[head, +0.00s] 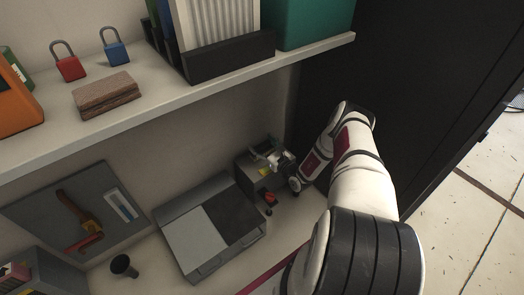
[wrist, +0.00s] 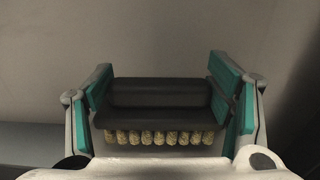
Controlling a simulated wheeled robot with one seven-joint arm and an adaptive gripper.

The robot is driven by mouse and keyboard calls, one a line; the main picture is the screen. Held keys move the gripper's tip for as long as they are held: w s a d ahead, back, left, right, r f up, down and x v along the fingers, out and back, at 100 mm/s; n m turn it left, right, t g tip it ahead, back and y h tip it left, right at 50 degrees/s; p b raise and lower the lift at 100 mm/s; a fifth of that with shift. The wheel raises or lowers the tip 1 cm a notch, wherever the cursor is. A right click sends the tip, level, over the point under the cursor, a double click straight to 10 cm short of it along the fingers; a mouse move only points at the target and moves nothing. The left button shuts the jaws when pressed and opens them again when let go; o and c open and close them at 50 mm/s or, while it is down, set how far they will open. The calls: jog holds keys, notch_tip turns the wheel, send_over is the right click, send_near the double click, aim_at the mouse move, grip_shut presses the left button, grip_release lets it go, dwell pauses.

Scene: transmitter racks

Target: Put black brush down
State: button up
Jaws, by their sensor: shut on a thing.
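The black brush (wrist: 160,97) is in the wrist view, a dark block with a row of tan bristle tufts (wrist: 160,137) along its near lower edge. My gripper (wrist: 163,95) is shut on it, with teal finger pads at its left and right ends. In the head view my gripper (head: 268,157) is small, over or beside a dark grey box at the back of the lower surface. The brush cannot be clearly made out there. Whether it touches anything below cannot be told.
A grey case (head: 188,242) lies left of my gripper. Further left are a dark cup (head: 124,266) and a grey board (head: 75,205) with a wrench. The shelf (head: 200,92) above holds padlocks, a brown block (head: 106,95) and binders. A dark cabinet (head: 430,80) stands right.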

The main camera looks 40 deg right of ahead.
aim_at(263, 147)
jog(key=shift+w+d+f+b, duration=0.1)
jog(key=shift+w+d+b, duration=0.3)
jog(key=shift+w, duration=0.35)
jog(key=f, duration=0.1)
jog(key=f+b, duration=0.1)
jog(key=b, duration=0.1)
jog(key=shift+w+d+f, duration=0.25)
jog(key=shift+w+f, duration=0.05)
jog(key=shift+f, duration=0.45)
jog(key=shift+f, duration=0.15)
jog(key=o, duration=1.3)
jog(key=shift+s+d, duration=0.1)
jog(key=shift+s, duration=0.3)
jog(key=s+p, duration=0.4)
jog(key=s, duration=0.7)
jog(key=shift+s, duration=0.15)
